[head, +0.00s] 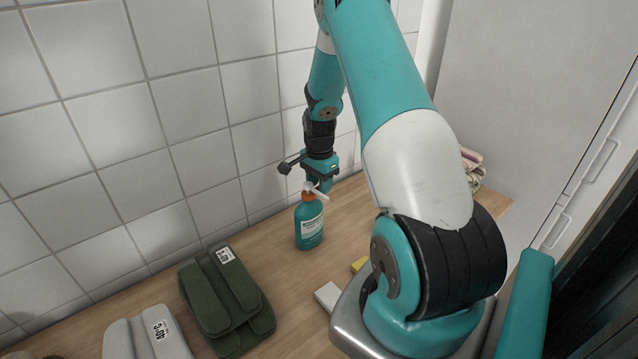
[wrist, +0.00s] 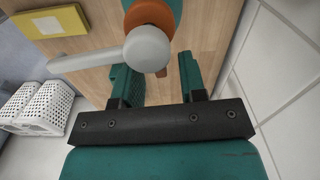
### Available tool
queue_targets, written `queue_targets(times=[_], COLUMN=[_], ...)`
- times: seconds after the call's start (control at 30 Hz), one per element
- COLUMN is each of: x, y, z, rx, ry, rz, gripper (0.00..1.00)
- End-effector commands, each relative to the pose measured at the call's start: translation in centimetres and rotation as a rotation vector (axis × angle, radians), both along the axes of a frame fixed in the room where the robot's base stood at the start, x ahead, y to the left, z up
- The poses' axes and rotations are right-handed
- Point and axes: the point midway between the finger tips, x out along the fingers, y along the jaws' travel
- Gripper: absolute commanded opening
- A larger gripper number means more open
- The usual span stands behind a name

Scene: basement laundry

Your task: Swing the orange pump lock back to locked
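A teal pump bottle (head: 309,226) stands upright on the wooden counter, close to the tiled wall. It has an orange lock collar (head: 307,196) at its neck and a white pump head with a spout (head: 319,194) pointing right. In the wrist view the orange collar (wrist: 152,14) is partly hidden by the white pump head (wrist: 147,48), whose spout reaches left. My gripper (head: 318,184) points down just above and behind the bottle top. In the wrist view its two fingers (wrist: 154,66) are apart with nothing held between them. I cannot tell whether a finger touches the pump.
A folded green cloth (head: 225,300) and a grey one (head: 145,338) lie at front left. A white block (head: 328,297) and a yellow piece (head: 359,264) lie near my arm's base. Folded towels (head: 473,160) sit at back right. White baskets (wrist: 38,108) show in the wrist view.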

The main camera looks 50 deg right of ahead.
Motion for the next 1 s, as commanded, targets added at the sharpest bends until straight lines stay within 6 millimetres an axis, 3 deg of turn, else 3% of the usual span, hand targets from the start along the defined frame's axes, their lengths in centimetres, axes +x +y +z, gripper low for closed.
queue_targets(times=[0.17,0.33,0.8,1.0], x=[0.0,0.1,0.1,0.0], y=[0.0,-0.1,-0.1,0.0], z=[0.1,1.8,13.3,16.4], rx=[0.000,-0.002,-0.004,-0.001], ry=[0.000,-0.003,-0.005,-0.003], rz=[0.000,0.001,0.000,0.000], gripper=[0.38,0.38,0.38,0.38])
